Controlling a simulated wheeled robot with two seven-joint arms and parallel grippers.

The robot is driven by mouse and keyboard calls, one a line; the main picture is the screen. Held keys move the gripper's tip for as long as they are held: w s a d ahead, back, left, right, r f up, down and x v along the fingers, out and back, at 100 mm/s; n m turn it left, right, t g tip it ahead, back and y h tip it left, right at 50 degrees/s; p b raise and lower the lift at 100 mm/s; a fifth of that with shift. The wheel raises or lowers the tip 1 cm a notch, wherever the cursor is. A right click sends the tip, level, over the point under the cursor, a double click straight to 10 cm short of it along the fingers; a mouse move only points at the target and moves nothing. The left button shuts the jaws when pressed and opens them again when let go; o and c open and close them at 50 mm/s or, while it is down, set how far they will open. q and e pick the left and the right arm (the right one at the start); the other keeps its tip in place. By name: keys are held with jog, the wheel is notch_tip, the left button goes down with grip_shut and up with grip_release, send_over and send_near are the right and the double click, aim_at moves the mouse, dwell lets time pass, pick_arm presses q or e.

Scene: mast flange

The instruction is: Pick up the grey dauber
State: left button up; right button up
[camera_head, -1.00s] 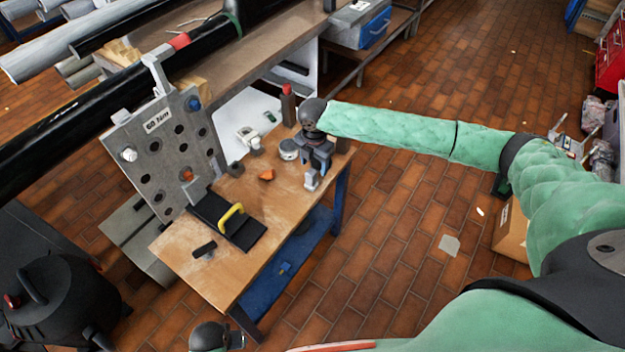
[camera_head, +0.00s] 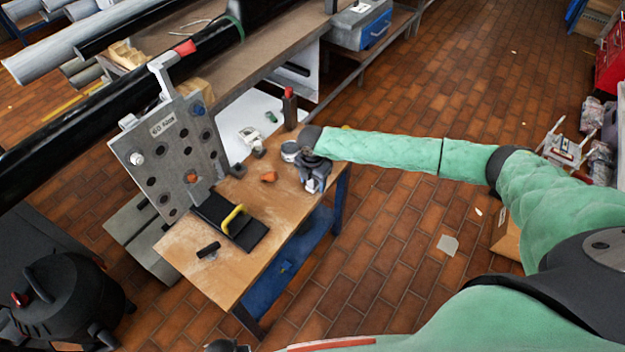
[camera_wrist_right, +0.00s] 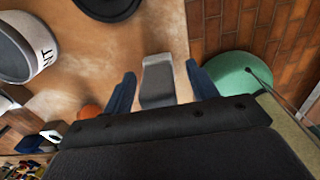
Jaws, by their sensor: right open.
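The grey dauber (camera_head: 313,186) stands near the right end of the wooden bench, largely hidden by my right gripper (camera_head: 314,178) in the head view. In the right wrist view the grey dauber (camera_wrist_right: 158,82) shows as a pale grey block between the two blue-grey fingers of my right gripper (camera_wrist_right: 160,90). The fingers are open, one on each side of it, with a visible gap on both sides. My left gripper is not in view.
A round grey tin (camera_head: 290,150) stands close behind the gripper, with lettering in the wrist view (camera_wrist_right: 40,55). On the bench (camera_head: 205,280) lie an orange piece (camera_head: 269,177), a black pad with a yellow handle (camera_head: 234,218) and a black cylinder (camera_head: 208,250). A holed flange plate (camera_head: 170,150) stands at the left.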

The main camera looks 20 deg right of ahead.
jog(key=shift+f, duration=0.2)
jog(key=shift+c, duration=0.5)
jog(key=c, duration=1)
jog(key=shift+r, duration=0.15)
